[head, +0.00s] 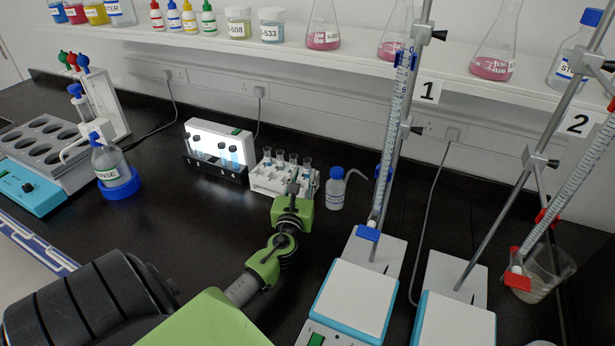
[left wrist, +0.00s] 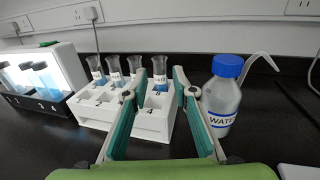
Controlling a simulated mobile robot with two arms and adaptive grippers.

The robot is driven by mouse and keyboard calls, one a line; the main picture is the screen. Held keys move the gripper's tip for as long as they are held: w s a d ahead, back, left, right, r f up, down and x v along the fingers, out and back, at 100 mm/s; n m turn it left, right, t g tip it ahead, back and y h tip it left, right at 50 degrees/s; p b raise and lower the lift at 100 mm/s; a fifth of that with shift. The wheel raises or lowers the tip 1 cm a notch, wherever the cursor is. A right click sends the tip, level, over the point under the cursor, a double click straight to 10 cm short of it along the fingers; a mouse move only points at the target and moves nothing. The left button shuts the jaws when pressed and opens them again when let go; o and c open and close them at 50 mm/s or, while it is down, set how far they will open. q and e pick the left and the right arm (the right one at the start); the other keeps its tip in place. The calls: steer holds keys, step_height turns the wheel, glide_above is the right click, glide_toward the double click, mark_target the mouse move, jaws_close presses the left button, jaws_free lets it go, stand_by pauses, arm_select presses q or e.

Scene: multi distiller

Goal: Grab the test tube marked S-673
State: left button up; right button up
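A white rack (left wrist: 150,128) holds several test tubes in its back row; it also shows in the head view (head: 262,182). The rightmost tube (left wrist: 159,86), with blue liquid, carries a label that seems to end in "73"; its first characters are unclear. My left gripper (left wrist: 160,75) is open, and that tube appears between its fingers. I cannot tell whether the fingers are around the tube or still in front of it. In the head view my left gripper (head: 292,190) is at the rack's right front. The other tubes (left wrist: 113,70) stand to the left. My right gripper is not in view.
A water bottle (left wrist: 222,97) with a blue cap stands close right of the rack. A dark rack (left wrist: 40,103) with tubes and a lit panel (head: 215,140) is on the left. Burette stands (head: 385,180) and hotplates (head: 350,300) are on the right.

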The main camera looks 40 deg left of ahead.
mark_target(307, 165)
arm_select(q)
steer(key=shift+x, duration=2.8)
jaws_close()
